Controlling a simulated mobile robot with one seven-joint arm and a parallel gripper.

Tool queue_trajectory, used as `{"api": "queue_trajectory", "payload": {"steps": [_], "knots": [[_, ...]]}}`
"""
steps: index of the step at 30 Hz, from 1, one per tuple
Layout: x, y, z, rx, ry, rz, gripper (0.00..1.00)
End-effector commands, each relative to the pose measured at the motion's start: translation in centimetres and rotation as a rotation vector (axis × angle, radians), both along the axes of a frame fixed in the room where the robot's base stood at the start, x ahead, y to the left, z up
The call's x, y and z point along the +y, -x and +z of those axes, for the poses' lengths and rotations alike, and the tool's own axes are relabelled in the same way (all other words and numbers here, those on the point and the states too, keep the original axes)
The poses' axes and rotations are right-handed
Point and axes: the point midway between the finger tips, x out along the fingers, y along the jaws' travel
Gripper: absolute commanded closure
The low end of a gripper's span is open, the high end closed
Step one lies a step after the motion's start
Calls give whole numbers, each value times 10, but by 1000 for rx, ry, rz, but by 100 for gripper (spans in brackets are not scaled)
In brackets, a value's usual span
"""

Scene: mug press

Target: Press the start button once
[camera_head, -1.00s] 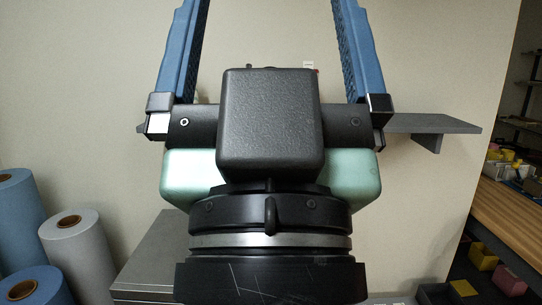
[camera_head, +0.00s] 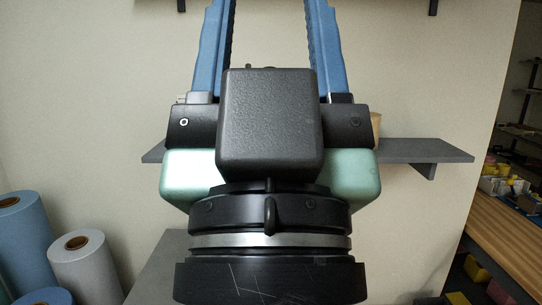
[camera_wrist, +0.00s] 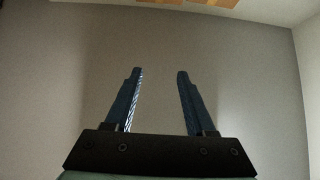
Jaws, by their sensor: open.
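My gripper (camera_wrist: 160,72) points up and away from me, its two blue fingers apart with nothing between them in the wrist view. In the head view the gripper (camera_head: 271,40) stands in front of a wall shelf, and its fingertips are cut off by the top edge. I see no start button in either view. The gripper body hides the middle of the shelf and whatever stands there.
The grey wall shelf (camera_head: 430,151) shows on both sides of my gripper. A tan object (camera_head: 376,126) on it is mostly hidden. Rolls, including a grey one (camera_head: 85,268), stand at lower left. A wooden workbench (camera_head: 510,235) is at right. A grey surface (camera_head: 155,265) lies below.

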Motion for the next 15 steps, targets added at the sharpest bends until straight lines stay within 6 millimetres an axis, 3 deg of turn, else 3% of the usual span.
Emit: {"api": "queue_trajectory", "payload": {"steps": [1,8,15], "knots": [[0,0,0,0,0,0,56],[0,0,0,0,0,0,97],[0,0,0,0,0,0,100]]}}
